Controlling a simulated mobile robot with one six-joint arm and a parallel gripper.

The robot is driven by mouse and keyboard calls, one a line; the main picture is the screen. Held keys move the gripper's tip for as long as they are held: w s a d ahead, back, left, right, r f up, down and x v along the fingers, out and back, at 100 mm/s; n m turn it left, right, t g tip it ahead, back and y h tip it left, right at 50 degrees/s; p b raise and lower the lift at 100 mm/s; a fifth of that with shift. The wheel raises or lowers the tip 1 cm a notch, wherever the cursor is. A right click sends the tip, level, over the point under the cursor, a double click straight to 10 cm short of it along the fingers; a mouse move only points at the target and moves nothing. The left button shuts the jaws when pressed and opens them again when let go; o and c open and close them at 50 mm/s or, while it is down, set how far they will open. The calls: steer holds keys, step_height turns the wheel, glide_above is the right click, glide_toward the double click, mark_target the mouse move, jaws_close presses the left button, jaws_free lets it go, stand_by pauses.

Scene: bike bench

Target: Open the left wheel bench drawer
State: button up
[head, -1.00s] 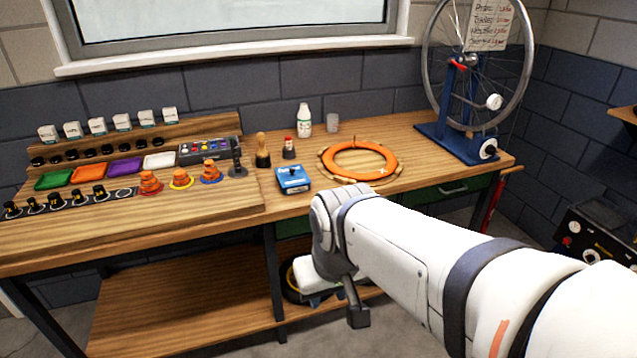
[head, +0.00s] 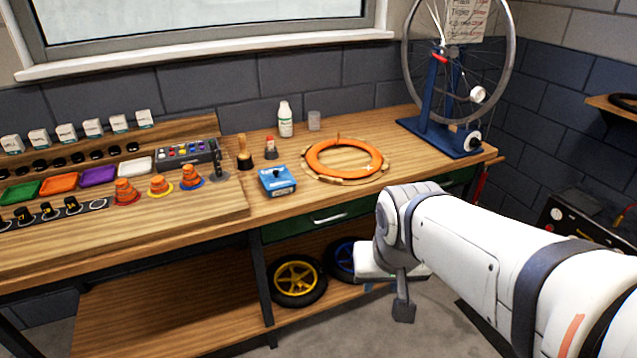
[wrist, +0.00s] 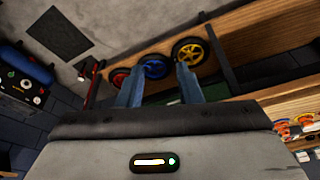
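The left drawer (head: 300,225) has a dark green front under the bench top. It looks shut, and its pale bar handle (head: 330,218) shows in the head view. My gripper (wrist: 158,88) shows two bluish fingers spread apart in the wrist view, with nothing held between them. In the head view my arm's end hangs in front of the bench, to the right of and lower than the left handle, apart from it. A second green drawer (head: 460,180) is partly hidden behind my arm.
A yellow wheel (head: 298,281) and a blue wheel (head: 343,258) stand on the lower shelf. The bench top (head: 240,203) carries an orange ring (head: 345,157), a blue box (head: 277,180) and a wheel stand (head: 440,135). Floor in front is clear.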

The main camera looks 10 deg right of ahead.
steer(key=w+d+f+m+t+b, duration=0.25)
steer(key=w+f+b, duration=0.2)
steer(key=w, duration=0.55)
steer(key=w+d+f+m+t+b, duration=0.1)
steer(key=w+f+m+t+b, duration=0.15)
steer(key=w+f, duration=0.45)
steer(key=w+d+f+m+t+b, duration=0.1)
steer(key=w+f+m+t+b, duration=0.25)
steer(key=w, duration=0.85)
steer(key=w+a+f+m+t+y+b, duration=0.1)
steer(key=w+f+b, duration=0.3)
steer(key=w, duration=0.5)
steer(key=w+a+f+m+t+y+b, duration=0.2)
steer(key=w+a+f+m+y+b, duration=0.1)
steer(key=w+f, duration=0.6)
steer(key=shift+w+a+m+y+b, duration=0.2)
steer(key=shift+w+m+y+b, duration=0.3)
steer(key=shift+b, duration=0.65)
steer(key=shift+s, duration=0.15)
steer(key=shift+c, duration=0.4)
jaws_close()
